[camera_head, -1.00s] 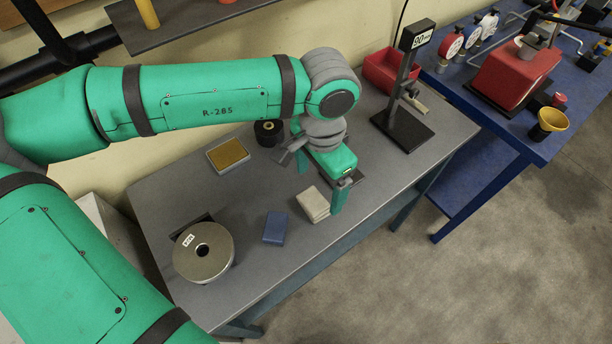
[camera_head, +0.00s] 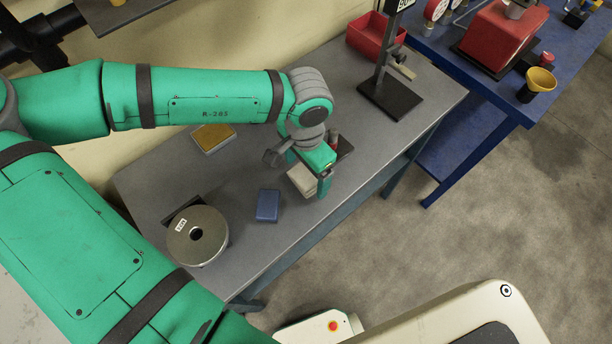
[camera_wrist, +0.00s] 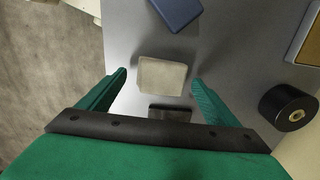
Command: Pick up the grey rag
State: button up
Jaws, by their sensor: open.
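The grey rag (camera_head: 300,182) is a pale, folded, square pad lying on the grey bench. In the wrist view the rag (camera_wrist: 162,76) lies between the two finger lines, with a gap on each side. My gripper (camera_head: 308,174) is open and empty, pointing down over the rag, one green finger on either side of it. The gripper's fingers also show in the wrist view (camera_wrist: 158,80). The arm and near finger hide part of the rag in the head view. I cannot tell how far the fingertips are above the bench.
A blue block (camera_head: 267,206) and a metal disc weight (camera_head: 197,236) lie to the left. A yellow-topped tray (camera_head: 213,137) lies behind. A black roll (camera_wrist: 290,105) and a dark block (camera_wrist: 170,112) are near my gripper. A black-based stand (camera_head: 390,97) and red bin (camera_head: 375,38) stand right.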

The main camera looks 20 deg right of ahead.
jog(key=shift+f, duration=0.7)
jog(key=c, duration=1.1)
jog(key=shift+w+r, duration=0.1)
jog(key=shift+w, duration=0.05)
jog(key=shift+c, duration=0.2)
